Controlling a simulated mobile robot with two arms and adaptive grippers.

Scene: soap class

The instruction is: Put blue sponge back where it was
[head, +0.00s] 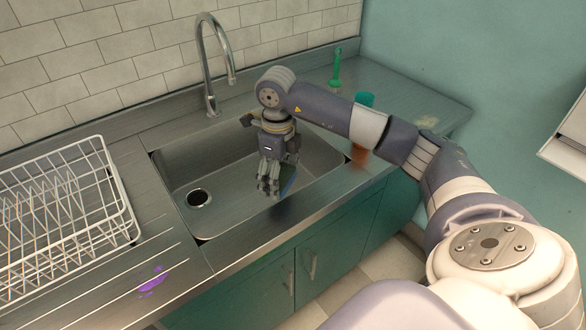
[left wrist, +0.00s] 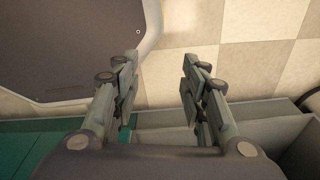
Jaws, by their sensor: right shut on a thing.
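My right gripper (head: 268,186) hangs over the sink basin, fingers pointing down, shut on the blue sponge (head: 288,182). Only a dark blue-green edge of the sponge shows, to the right of the fingers; the rest is hidden by them. The gripper is near the front wall of the sink (head: 198,222); I cannot tell whether the sponge touches the metal. My left gripper (left wrist: 160,66) is open and empty in the left wrist view, above the tiled floor. It is not seen in the head view.
A white wire dish rack (head: 128,205) stands left of the sink, with a purple smear (head: 152,280) in front. The faucet (head: 208,70) rises behind the sink.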

